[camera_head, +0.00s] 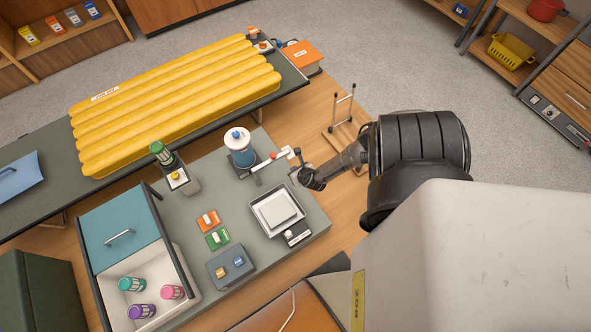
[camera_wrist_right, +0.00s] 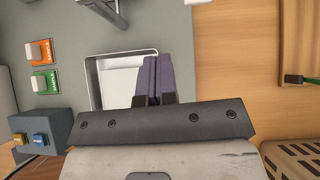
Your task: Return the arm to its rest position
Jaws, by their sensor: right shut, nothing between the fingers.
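My right arm (camera_head: 415,150) reaches in from the right in the head view. Its gripper (camera_head: 303,178) is above the right edge of the grey-green worktop (camera_head: 318,212), close to the blue-and-white device with a red-tipped lever (camera_head: 240,150). In the right wrist view the two purple-grey fingers (camera_wrist_right: 155,75) are together with nothing between them, over the square white tray (camera_wrist_right: 106,70). The tray also shows in the head view (camera_head: 255,208). My left gripper is in neither view.
A dispenser-like bottle unit (camera_head: 160,152), orange (camera_head: 208,220) and green (camera_head: 218,238) switch blocks and a blue-grey two-button box (camera_head: 230,264) stand on the worktop. A teal-lidded white bin (camera_head: 205,282) holds bottles. A wire stand (camera_head: 345,112) and yellow pad (camera_head: 175,95) are behind.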

